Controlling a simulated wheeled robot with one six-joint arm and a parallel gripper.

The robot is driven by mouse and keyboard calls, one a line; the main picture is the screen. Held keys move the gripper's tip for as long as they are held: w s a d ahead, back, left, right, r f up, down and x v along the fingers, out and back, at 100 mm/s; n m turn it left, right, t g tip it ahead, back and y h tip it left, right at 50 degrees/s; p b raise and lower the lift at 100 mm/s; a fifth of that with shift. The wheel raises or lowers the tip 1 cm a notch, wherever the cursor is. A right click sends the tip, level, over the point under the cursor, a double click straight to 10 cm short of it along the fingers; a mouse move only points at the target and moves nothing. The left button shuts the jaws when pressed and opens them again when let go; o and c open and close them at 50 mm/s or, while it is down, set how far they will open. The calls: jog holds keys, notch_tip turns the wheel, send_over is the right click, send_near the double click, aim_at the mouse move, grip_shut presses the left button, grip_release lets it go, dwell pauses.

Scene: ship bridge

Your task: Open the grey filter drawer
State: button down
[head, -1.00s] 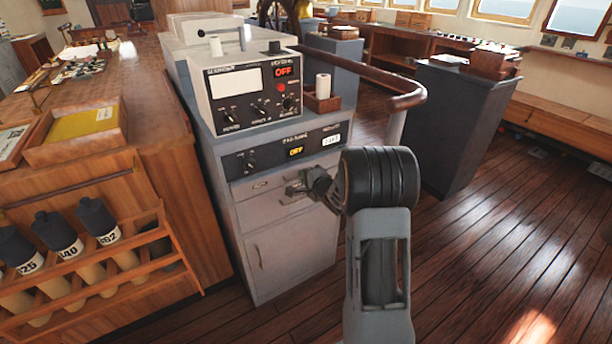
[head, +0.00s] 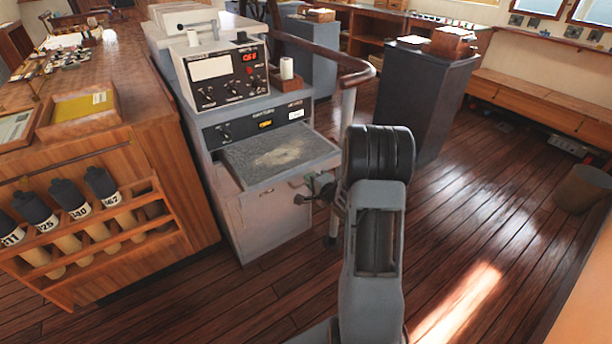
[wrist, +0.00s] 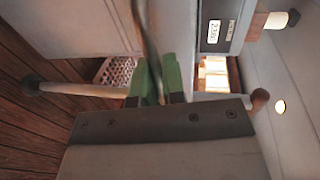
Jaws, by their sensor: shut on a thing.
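The grey filter drawer (head: 292,173) sticks out from the front of the grey cabinet in the head view. A speckled grey panel (head: 272,152) lies in it, face up. My gripper (head: 318,187) is at the drawer's front, toward its right side. In the wrist view, the green fingers of my gripper (wrist: 160,82) are closed around a thin curved bar (wrist: 146,38), which looks like the drawer's handle. In the head view my gripper and arm hide most of the handle.
The cabinet carries a control box (head: 225,75) with a lit red display. A wooden counter with a bottle rack (head: 90,235) stands at left. A curved wooden handrail (head: 345,72) is behind my arm. A dark console (head: 425,100) stands at right, with open floor before it.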

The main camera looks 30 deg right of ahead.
jog(key=shift+s+f, duration=0.1)
jog(key=shift+s, duration=0.2)
jog(key=shift+f, duration=0.1)
jog(key=c, duration=1.4)
grip_release()
jog(key=shift+s+d, duration=0.1)
jog(key=shift+s, duration=0.15)
jog(key=shift+o, duration=0.8)
jog(key=shift+w, duration=0.1)
jog(key=shift+r, duration=0.2)
jog(key=p+v, duration=0.1)
jog(key=v, duration=1.3)
